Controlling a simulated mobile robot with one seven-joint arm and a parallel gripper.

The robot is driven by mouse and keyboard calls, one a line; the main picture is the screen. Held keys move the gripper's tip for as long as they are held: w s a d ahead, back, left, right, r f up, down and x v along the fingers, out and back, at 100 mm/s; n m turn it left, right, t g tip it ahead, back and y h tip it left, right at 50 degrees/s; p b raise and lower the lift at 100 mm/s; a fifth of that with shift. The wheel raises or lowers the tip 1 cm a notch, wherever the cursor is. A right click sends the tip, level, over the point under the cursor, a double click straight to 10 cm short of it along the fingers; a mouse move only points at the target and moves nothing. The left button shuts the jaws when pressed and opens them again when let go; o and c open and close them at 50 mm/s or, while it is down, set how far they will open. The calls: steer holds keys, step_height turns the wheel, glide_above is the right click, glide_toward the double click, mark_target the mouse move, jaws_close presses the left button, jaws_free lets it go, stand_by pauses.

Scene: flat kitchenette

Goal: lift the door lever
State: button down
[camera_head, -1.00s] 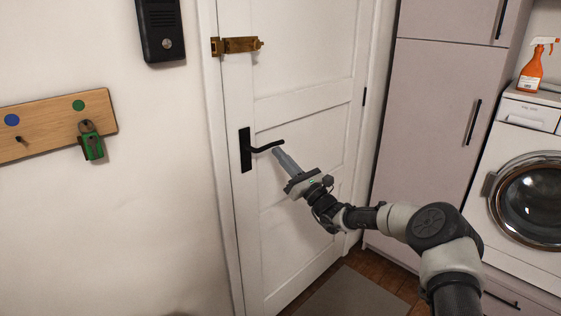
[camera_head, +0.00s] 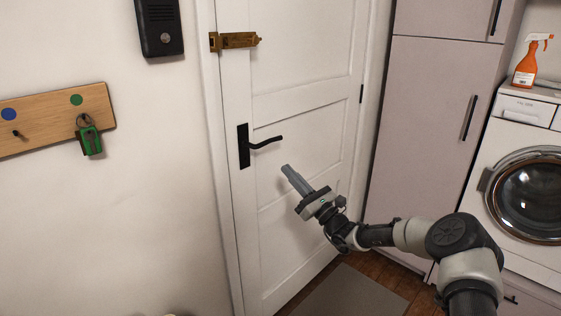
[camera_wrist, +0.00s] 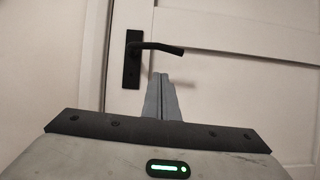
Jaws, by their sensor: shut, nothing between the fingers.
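The black door lever (camera_head: 265,142) sticks out to the right from its black plate (camera_head: 243,147) on the white door (camera_head: 300,105). In the wrist view the lever (camera_wrist: 156,47) stands above my fingertips and slopes slightly down to the right. My gripper (camera_head: 286,169) is below and to the right of the lever's free end, with a visible gap between them. Its two grey fingers (camera_wrist: 160,78) are together, with nothing between them. The door looks closed.
A brass bolt (camera_head: 234,40) is on the door's upper left edge. A tall cabinet (camera_head: 430,120) and a washing machine (camera_head: 515,180) stand right. A mat (camera_head: 350,295) lies below.

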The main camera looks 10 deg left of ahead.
steer(key=v, duration=0.5)
steer(key=shift+s+d+f+p, duration=0.15)
steer(key=shift+s+p, duration=0.15)
steer(key=s+a+r+n+g, duration=0.5)
steer(key=s+a+n+g, duration=0.2)
steer(key=s+n+g, duration=0.25)
steer(key=s+n+g+h, duration=0.5)
steer(key=s+n, duration=0.3)
steer(key=s, duration=0.3)
steer(key=s+d+r+n+t+h, duration=0.35)
steer(key=s+d+h, duration=0.35)
steer(key=s+d, duration=0.6)
steer(key=s+d+r+n+t+h, duration=0.3)
steer(key=s+d+r+n+h, duration=0.3)
steer(key=s+d, duration=0.7)
steer(key=w+d+r+p, duration=0.1)
steer(key=r+p, duration=0.9)
steer(key=w+d+r+m+h+p, duration=0.1)
steer(key=w+d+r+p, duration=0.1)
steer(key=r+p, duration=0.8)
steer(key=shift+w+p, duration=0.25)
steer(key=shift+p, duration=0.55)
